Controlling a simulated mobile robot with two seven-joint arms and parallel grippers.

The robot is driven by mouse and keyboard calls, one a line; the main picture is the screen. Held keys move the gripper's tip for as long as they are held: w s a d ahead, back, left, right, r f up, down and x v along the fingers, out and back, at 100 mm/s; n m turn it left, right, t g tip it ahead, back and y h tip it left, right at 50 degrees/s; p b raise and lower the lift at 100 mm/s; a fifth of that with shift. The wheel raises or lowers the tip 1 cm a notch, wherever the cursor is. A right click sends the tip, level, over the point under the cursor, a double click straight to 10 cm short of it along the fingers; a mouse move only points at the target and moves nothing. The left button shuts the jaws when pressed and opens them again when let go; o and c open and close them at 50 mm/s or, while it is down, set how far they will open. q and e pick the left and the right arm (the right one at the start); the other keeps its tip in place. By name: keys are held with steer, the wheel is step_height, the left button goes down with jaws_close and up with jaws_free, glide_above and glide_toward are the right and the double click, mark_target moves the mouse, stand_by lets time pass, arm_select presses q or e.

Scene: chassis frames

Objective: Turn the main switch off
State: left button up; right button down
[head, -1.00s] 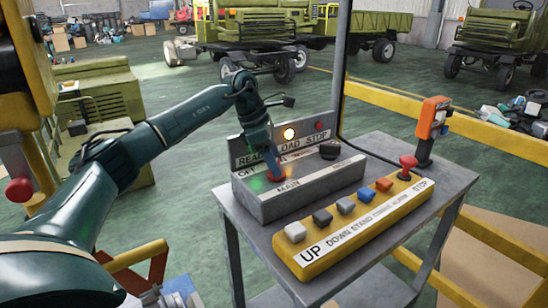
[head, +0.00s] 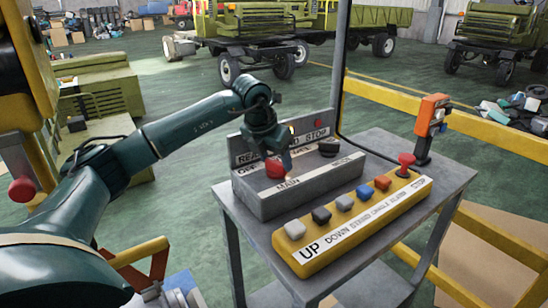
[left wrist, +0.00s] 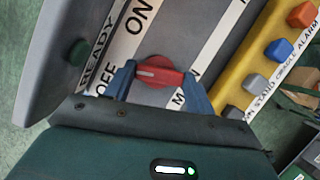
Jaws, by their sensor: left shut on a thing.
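The main switch is a red rotary knob (head: 275,168) on the grey control box (head: 310,190), above the MAIN label. My left gripper (head: 278,160) reaches down to it from above and is shut on it. In the left wrist view the knob (left wrist: 160,72) sits between the two blue fingers (left wrist: 160,84). Its white mark lies at its left end, toward the OFF label (left wrist: 108,74); the ON label (left wrist: 138,18) is farther up. The green READY lamp (left wrist: 77,50) looks dark. My gripper partly hides the LOAD lamp. My right gripper is not in view.
A black knob (head: 328,147) stands right of the switch. A yellow button panel (head: 350,222) with several buttons lies in front on the grey cart (head: 440,180). An orange device (head: 432,116) stands at the back right. Yellow rails (head: 390,103) run behind.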

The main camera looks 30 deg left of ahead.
arm_select(q)
steer(key=n, duration=0.2)
steer(key=n+y, duration=0.1)
steer(key=shift+d+n+y, duration=0.15)
steer(key=shift+n+y, duration=0.15)
steer(key=shift+n, duration=0.1)
steer(key=shift+n+b, duration=0.3)
steer(key=shift+n, duration=0.3)
steer(key=shift+n+g+y, duration=0.3)
steer(key=o, duration=1)
steer(key=shift+r, duration=0.1)
